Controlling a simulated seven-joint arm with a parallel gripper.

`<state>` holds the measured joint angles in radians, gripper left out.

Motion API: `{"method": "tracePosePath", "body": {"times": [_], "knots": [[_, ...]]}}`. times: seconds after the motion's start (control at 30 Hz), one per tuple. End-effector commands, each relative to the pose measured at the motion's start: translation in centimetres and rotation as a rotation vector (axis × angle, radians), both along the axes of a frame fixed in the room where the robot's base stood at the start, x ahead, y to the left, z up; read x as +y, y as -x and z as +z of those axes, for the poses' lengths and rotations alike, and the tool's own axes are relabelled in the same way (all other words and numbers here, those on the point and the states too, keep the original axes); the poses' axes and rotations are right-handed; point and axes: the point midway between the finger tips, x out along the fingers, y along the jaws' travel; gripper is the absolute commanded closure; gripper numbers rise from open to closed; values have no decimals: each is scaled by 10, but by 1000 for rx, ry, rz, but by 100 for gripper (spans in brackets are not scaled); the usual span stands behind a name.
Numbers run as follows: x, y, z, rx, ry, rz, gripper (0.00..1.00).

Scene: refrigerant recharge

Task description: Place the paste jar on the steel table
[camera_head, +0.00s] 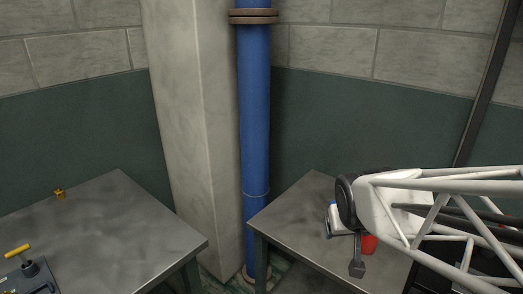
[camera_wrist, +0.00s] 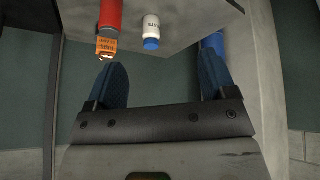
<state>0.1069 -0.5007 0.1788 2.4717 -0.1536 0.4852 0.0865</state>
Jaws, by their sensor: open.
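The paste jar (camera_head: 334,216) is white with a blue cap and stands on the grey metal table at right (camera_head: 290,220), partly hidden by my arm in the head view. In the wrist view the jar (camera_wrist: 151,30) appears inverted, beyond my fingertips and roughly between their lines, apart from both. My gripper (camera_wrist: 165,72) is open and empty, its two blue-padded fingers spread. In the head view my gripper (camera_head: 343,250) is over the right table, close to the jar. A second grey metal table (camera_head: 120,215) stands at left; I cannot tell which is the steel table.
A red cylinder (camera_wrist: 110,15) with an orange tag (camera_wrist: 106,46) stands beside the jar. A blue pipe (camera_head: 254,110) and pillar (camera_head: 190,120) rise behind the gap.

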Motion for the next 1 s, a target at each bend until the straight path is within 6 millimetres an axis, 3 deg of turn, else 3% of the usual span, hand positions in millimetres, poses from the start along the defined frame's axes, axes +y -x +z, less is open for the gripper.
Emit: {"method": "tracePosePath", "body": {"times": [0.2, 0.4, 0.57, 1.0], "knots": [[33, 67, 25, 158, -54, 32, 23], [49, 105, 36, 249, -88, 58, 23], [53, 114, 38, 273, -97, 65, 23], [53, 114, 38, 272, -97, 64, 23]]}}
